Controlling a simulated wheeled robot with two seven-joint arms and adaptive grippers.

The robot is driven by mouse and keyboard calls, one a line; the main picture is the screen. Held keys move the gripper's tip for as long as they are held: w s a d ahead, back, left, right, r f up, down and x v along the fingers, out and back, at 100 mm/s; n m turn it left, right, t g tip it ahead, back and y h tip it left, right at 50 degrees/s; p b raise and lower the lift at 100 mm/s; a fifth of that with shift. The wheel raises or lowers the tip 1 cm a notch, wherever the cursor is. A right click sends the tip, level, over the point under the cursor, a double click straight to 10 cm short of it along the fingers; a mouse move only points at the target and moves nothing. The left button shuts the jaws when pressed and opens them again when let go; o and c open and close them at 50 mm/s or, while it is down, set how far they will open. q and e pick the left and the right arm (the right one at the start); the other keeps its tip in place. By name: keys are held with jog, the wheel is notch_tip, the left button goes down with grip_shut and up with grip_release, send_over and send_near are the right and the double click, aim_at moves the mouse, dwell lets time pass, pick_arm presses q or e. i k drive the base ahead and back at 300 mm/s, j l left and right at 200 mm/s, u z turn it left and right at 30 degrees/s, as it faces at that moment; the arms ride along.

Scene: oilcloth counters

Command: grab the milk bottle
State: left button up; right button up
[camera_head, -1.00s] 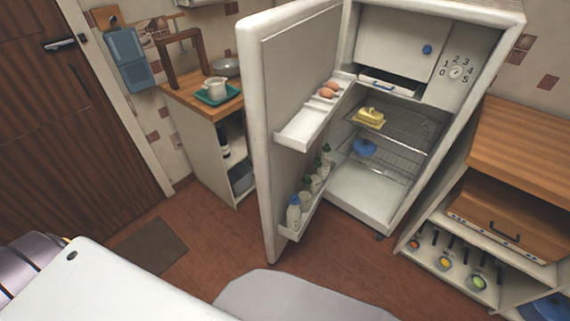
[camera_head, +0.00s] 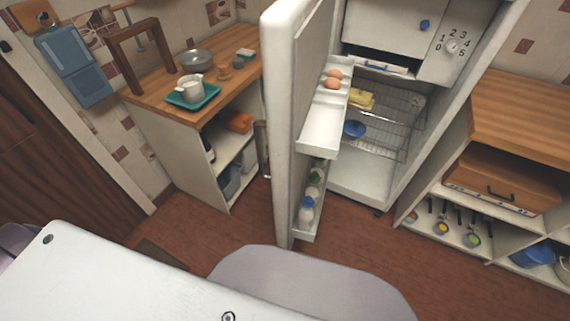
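A milk bottle with a blue cap (camera_head: 307,208) stands at the near end of the lower shelf in the open fridge door (camera_head: 283,120). Behind it on the same shelf are green-capped bottles (camera_head: 315,182), partly hidden by the upper door shelf. The fridge (camera_head: 360,184) stands open, with its inside facing me. Neither of my grippers shows in the head view.
Eggs (camera_head: 333,78) sit on the upper door shelf. Butter (camera_head: 361,100) and a blue bowl (camera_head: 354,129) are on the wire racks. A wooden-topped counter (camera_head: 150,103) holds a teal tray (camera_head: 193,97). Brown floor (camera_head: 400,240) is clear before the fridge.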

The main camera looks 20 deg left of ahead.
aim_at(305, 213)
jog(key=j+z, duration=0.35)
jog(key=j, duration=1.1)
jog(key=i, duration=0.05)
